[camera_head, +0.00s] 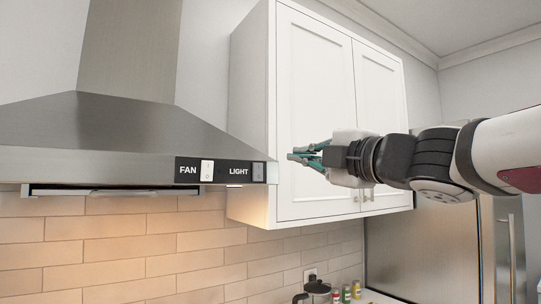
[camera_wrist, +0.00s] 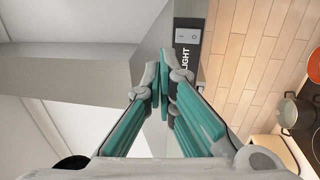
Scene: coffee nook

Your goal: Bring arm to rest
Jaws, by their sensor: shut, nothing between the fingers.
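My gripper (camera_head: 293,156) is at the end of my arm, which reaches in from the right in the head view. It is raised in front of the white wall cabinet (camera_head: 315,110), just right of the range hood's LIGHT panel. In the wrist view my gripper (camera_wrist: 161,85) has its teal fingers brought together at the tips, with nothing between them. The fingertips point toward the hood's switch panel (camera_wrist: 187,50). I cannot tell whether they touch it.
The steel range hood (camera_head: 110,120) fills the left, with FAN and LIGHT switches. A steel fridge (camera_head: 430,250) stands right. Small jars (camera_head: 346,293) sit on the counter below. The wrist view shows a pot (camera_wrist: 290,112) beside the tiled wall (camera_wrist: 245,60).

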